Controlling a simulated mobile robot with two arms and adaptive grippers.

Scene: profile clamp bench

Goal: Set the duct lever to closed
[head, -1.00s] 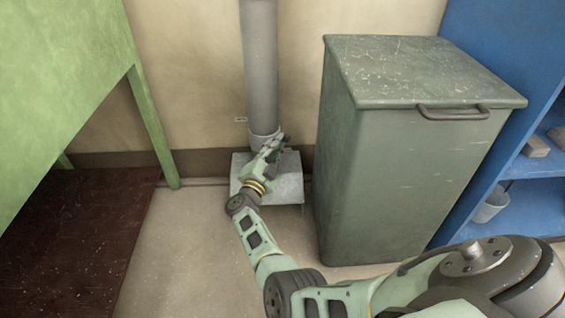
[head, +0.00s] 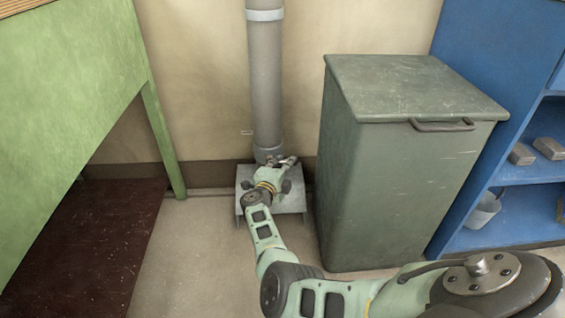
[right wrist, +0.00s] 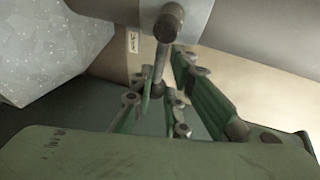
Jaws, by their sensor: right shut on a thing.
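The duct is a grey upright pipe (head: 266,95) against the wall, ending above a grey metal box (head: 298,203) on the floor. My right gripper (head: 279,161) is at the foot of the pipe, in front of it. In the right wrist view, a dark grey lever with a rounded end (right wrist: 166,45) stands between the green fingers of the gripper (right wrist: 163,92), which is shut on it. In the head view the gripper hides the lever, so its setting cannot be read. My left gripper is not in view.
A green table (head: 65,110) stands on the left over a dark red mat (head: 90,240). Floor between is clear. A small pale label (right wrist: 133,42) shows by the pipe.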

